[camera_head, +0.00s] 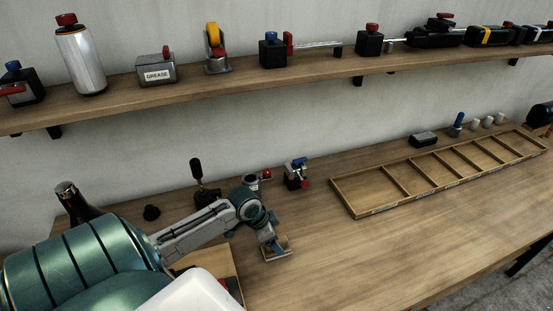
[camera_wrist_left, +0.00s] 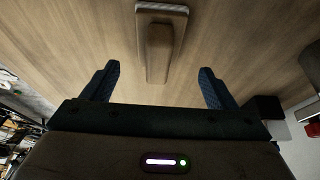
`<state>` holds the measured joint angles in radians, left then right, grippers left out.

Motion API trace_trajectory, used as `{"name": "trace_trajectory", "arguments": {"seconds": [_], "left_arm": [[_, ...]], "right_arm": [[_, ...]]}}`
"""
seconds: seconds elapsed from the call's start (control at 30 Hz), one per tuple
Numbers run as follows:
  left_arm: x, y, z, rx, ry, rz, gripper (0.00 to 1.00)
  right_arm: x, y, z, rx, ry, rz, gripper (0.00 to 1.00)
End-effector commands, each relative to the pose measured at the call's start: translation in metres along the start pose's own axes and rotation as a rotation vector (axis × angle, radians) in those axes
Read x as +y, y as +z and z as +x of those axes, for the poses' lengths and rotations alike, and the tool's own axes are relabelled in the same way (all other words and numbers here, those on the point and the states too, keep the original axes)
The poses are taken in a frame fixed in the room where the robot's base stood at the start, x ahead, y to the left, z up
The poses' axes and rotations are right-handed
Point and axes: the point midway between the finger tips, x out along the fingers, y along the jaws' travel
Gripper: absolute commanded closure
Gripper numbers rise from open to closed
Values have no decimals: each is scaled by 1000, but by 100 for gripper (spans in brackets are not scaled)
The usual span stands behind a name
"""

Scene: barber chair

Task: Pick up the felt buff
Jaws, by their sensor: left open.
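The felt buff (camera_wrist_left: 160,45) shows at the top middle of the left wrist view as a brown block with a narrower grip, lying on the wooden bench. The near end of its grip reaches between the two finger lines, with space on both sides. My left gripper (camera_wrist_left: 155,82) is open, its blue-padded fingers spread wide on either side and not touching the buff. In the head view, my left gripper (camera_head: 270,238) is low over the bench, above and partly covering what looks like the buff (camera_head: 279,253). My right gripper is not in view.
A divided wooden tray (camera_head: 352,204) lies to the right. Small clamp-like tools (camera_head: 296,174) stand behind my gripper, and a dark bottle (camera_head: 75,200) at left. A shelf (camera_head: 200,88) with several tools hangs above. The bench front right of my gripper is clear.

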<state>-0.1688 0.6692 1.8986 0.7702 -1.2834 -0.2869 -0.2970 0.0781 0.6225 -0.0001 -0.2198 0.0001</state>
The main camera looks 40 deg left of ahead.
Motion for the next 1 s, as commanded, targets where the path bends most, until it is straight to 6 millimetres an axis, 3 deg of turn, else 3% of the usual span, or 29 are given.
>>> {"name": "trace_trajectory", "arguments": {"seconds": [0.17, 0.5, 0.77, 1.0], "left_arm": [[2, -1, 11, 1, 3, -5, 20], [2, 0, 49, 1, -1, -3, 20], [2, 1, 52, 0, -2, -1, 20], [2, 1, 52, 0, -2, -1, 67]], "right_arm": [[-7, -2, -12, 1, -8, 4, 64], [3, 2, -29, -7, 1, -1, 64], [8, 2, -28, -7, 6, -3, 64], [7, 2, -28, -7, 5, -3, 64]]}}
